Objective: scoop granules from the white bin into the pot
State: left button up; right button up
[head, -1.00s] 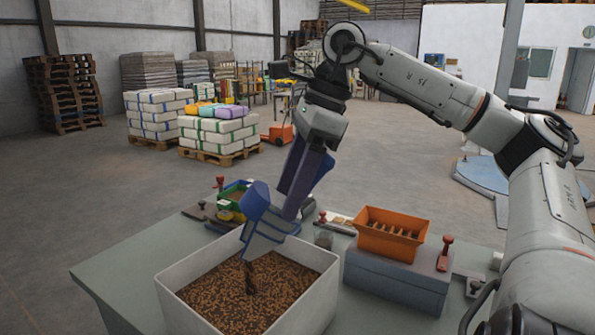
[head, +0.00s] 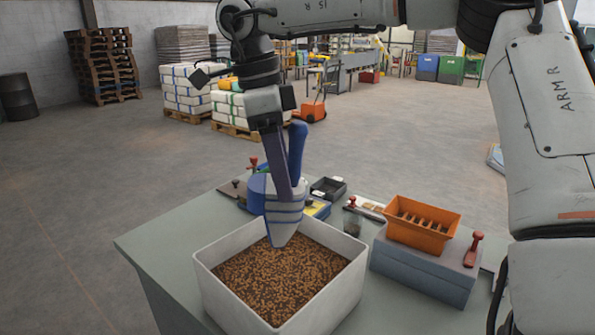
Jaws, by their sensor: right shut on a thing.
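The white bin (head: 213,283) stands on the table, filled with brown granules (head: 282,283). My right gripper (head: 284,188) is shut on a scoop (head: 285,222), white with blue stripes and a blue handle. The scoop points tip-down over the back part of the bin. I cannot tell whether its tip touches the granules, or what it holds. A small grey cup-like vessel (head: 353,223) stands right of the bin's back corner; I cannot tell whether it is the pot. My left gripper is not in view.
An orange tray (head: 423,224) sits on a grey box (head: 424,270) right of the bin, with a red-handled tool (head: 473,249) beside it. A small black tray (head: 328,188) lies behind the bin. The table (head: 165,240) is bare at the left.

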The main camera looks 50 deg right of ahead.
jog(key=shift+w+a+g+h, duration=0.4)
jog(key=shift+w+a, duration=0.05)
jog(key=shift+r, duration=0.1)
dwell(0.4)
notch_tip(320, 180, up, 3)
jog(key=t+y+b, duration=0.2)
jog(key=t+y, duration=0.2)
jog(key=shift+b, duration=0.4)
